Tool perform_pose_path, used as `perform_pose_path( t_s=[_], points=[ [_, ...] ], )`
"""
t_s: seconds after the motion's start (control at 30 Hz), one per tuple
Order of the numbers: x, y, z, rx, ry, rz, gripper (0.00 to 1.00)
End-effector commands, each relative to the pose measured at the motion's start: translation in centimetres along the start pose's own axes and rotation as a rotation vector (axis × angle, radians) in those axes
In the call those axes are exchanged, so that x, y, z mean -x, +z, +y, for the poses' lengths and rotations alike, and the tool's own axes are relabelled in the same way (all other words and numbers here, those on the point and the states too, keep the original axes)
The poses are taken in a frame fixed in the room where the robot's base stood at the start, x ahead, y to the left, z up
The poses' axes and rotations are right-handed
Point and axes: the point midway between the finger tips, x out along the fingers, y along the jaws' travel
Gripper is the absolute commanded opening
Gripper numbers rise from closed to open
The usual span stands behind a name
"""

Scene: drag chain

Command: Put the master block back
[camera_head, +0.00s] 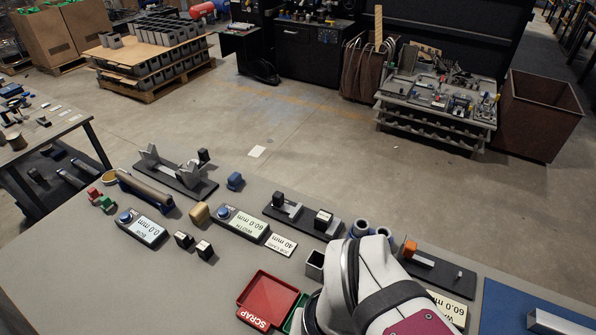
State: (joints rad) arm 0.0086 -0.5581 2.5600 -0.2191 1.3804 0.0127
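My arm (375,290) reaches in from the bottom right, over the front of the grey bench (70,275). My gripper is hidden behind or below it, so its fingers do not show. I cannot tell for sure which piece is the master block. Two small dark blocks with pale tops, one (183,239) and another (204,250), stand close together on the bench. A similar dark block (323,220) sits on a black fixture base (300,222) further right. A small square grey holder (315,264) stands just left of my arm.
A red SCRAP tray (268,302) lies left of my arm, with a green tray edge (296,316) beside it. Displays reading 0.0 mm (143,229) and 60.0 mm (241,222) stand on the bench. A V-block fixture (172,172) is behind. The bench's left front is clear.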

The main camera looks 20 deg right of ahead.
Motion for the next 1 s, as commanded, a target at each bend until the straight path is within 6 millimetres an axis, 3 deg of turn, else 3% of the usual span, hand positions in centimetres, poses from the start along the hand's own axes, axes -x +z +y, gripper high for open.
perform_pose_path(
  t_s=[0.37,0.83,1.0],
  points=[
    [0.00,0.00,0.00,0.000,0.000,0.000,0.00],
    [0.00,0.00,0.00,0.000,0.000,0.000,0.83],
    [0.00,0.00,0.00,0.000,0.000,0.000,0.85]
  ],
)
